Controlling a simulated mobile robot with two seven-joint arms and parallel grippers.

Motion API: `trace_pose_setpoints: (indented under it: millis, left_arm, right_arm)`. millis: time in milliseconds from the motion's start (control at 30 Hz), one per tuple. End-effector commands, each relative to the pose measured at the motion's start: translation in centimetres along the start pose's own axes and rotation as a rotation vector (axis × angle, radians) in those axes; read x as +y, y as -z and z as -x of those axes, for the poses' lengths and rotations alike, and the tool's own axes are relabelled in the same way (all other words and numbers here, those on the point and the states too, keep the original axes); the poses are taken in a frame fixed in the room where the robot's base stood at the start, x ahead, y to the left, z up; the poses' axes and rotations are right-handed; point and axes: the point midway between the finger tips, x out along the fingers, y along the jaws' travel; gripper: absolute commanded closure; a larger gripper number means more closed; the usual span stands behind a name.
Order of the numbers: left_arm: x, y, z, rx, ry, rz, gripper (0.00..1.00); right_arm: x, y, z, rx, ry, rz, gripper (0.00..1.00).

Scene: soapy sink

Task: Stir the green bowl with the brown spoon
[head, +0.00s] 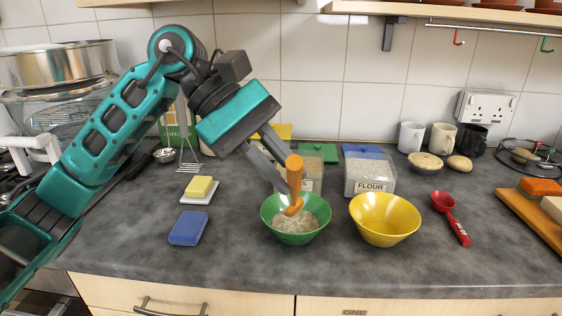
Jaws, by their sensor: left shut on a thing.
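The green bowl (294,238) stands on the grey counter, left of a yellow bowl, with a pale, grainy filling in it. The orange-brown spoon (295,178) is upright over the green bowl, its lower end inside the bowl at the filling. Whether it touches the filling I cannot tell for sure. My left gripper (284,172) reaches in from the upper left and is shut on the spoon's handle, above the bowl. My right gripper is not in view.
The yellow bowl (384,218) stands close on the right and looks empty. A red measuring spoon (451,217) lies farther right. The flour container (370,174) stands behind the bowls. A blue block (188,228) and a butter dish (198,198) lie to the left.

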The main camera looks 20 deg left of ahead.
Motion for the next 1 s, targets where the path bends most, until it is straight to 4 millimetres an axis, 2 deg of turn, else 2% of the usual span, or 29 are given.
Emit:
trace_pose_setpoints:
  millis: [333,800,1000]
  left_arm:
    - [-0.1,2.7,-1.3,-0.001,0.001,0.0,1.0]
    - [0.0,6.1,-2.6,0.0,0.001,0.0,1.0]
    - [0.1,6.9,-2.9,-0.001,0.001,-0.001,1.0]
  right_arm:
    - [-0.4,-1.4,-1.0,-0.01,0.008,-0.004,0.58]
    - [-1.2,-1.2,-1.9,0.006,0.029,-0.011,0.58]
    - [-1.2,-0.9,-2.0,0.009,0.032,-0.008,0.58]
